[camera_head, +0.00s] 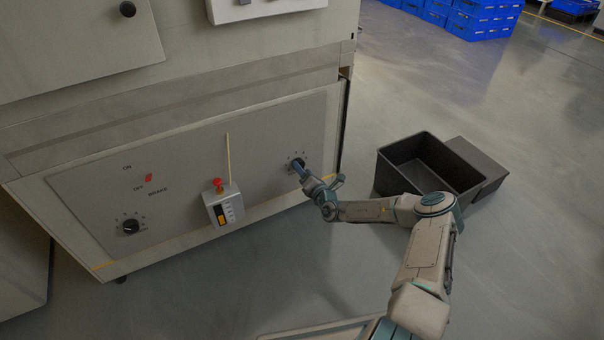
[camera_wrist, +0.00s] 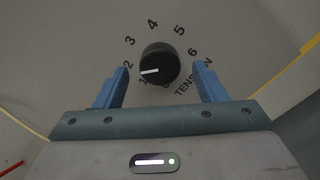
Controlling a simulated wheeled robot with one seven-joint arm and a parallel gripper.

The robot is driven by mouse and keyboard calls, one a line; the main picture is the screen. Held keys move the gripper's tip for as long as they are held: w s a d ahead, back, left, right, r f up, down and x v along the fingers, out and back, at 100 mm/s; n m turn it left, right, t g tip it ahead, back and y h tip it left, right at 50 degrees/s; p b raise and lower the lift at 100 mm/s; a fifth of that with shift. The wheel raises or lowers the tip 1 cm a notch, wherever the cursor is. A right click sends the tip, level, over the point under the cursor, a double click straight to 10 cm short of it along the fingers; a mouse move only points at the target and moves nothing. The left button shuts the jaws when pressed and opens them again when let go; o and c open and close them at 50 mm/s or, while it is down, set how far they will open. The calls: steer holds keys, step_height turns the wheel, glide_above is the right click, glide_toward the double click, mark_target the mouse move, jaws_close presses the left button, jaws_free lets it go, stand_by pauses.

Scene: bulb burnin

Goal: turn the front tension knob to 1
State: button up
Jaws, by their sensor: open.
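The tension knob (camera_wrist: 160,60) is black and round with a white pointer line, set in a numbered dial lettered TENSION. In the wrist view its pointer aims left and slightly down, between 1 and 2. My gripper (camera_wrist: 160,72) is open, with one blue finger to the left of the knob and one to the right, and gaps on both sides. In the head view my gripper (camera_head: 304,174) is at the same knob (camera_head: 297,163) on the right part of the grey panel, partly covering it.
A second black knob (camera_head: 130,227) is at the panel's lower left, below a red switch (camera_head: 148,177). A box with a red button (camera_head: 218,184) juts out between the knobs. A dark open bin (camera_head: 388,178) stands on the floor right of the cabinet, behind my arm.

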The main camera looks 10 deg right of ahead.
steer(key=shift+x, duration=0.85)
steer(key=c, duration=1)
steer(key=shift+o, duration=0.2)
steer(key=shift+r, duration=0.1)
steer(key=shift+r+p, duration=0.1)
steer(key=shift+p, duration=0.3)
steer(key=shift+n+p, duration=4.3)
steer(key=shift+p, duration=0.4)
